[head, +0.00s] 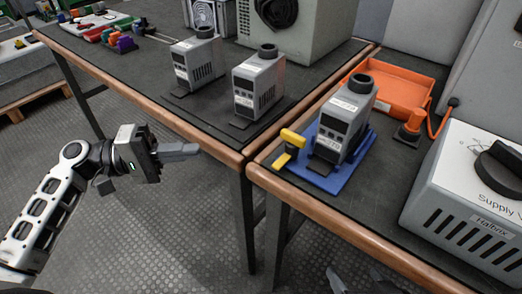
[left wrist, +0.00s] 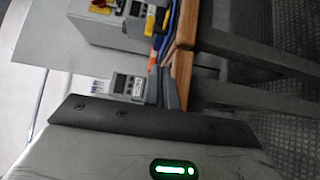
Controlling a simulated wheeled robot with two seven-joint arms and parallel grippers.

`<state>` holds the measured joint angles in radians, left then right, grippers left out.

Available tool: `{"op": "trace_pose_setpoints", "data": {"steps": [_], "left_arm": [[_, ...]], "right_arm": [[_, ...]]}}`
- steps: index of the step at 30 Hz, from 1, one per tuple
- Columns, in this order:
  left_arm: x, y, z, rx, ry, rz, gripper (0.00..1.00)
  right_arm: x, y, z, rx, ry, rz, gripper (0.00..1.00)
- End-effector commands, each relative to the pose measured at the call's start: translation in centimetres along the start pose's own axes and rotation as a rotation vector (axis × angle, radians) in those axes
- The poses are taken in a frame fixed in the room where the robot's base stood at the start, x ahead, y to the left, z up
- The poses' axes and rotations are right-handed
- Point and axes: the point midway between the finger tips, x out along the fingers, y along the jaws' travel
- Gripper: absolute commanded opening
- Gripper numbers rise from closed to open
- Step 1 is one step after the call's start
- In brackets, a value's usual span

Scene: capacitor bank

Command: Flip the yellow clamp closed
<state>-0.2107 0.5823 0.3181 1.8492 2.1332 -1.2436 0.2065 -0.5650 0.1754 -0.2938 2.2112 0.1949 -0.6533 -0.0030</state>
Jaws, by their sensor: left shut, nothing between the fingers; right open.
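The yellow clamp (head: 291,139) stands at the left front corner of a blue base plate (head: 322,178), beside a grey capacitor unit (head: 345,117). Its handle part sticks up and tilts. A small yellow patch that looks like the clamp shows near the top of the left wrist view (left wrist: 160,18). My left gripper (head: 196,149) is shut and empty, in the air left of the bench edge, well apart from the clamp. Only dark tips of my right gripper (head: 362,283) show at the bottom edge, apart and empty; the rest is out of frame.
Two similar grey units (head: 258,88) stand on a dark mat on the left bench. An orange tray (head: 392,92) lies behind the blue plate. A grey supply box (head: 475,200) with a black knob stands at right. The wooden bench edge (head: 330,222) runs in front of the plate.

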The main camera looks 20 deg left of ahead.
Motion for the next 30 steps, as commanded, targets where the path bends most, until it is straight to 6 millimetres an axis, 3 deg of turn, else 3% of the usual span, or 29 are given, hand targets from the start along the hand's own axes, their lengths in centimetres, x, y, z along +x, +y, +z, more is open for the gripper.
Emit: {"op": "trace_pose_setpoints", "data": {"steps": [8,22,30], "left_arm": [[1.0,-0.1,0.1,0.0,-0.002,0.0,0.0],[10.3,0.0,0.0,0.002,0.0,0.002,0.0],[12.6,-0.1,2.5,0.0,0.0,-0.001,0.0]], "right_arm": [[0.0,0.0,0.0,0.0,0.002,0.001,0.76],[0.0,0.0,-0.3,-0.001,0.017,-0.001,0.76],[-0.1,-0.1,-0.4,-0.002,0.014,-0.002,0.76]]}}
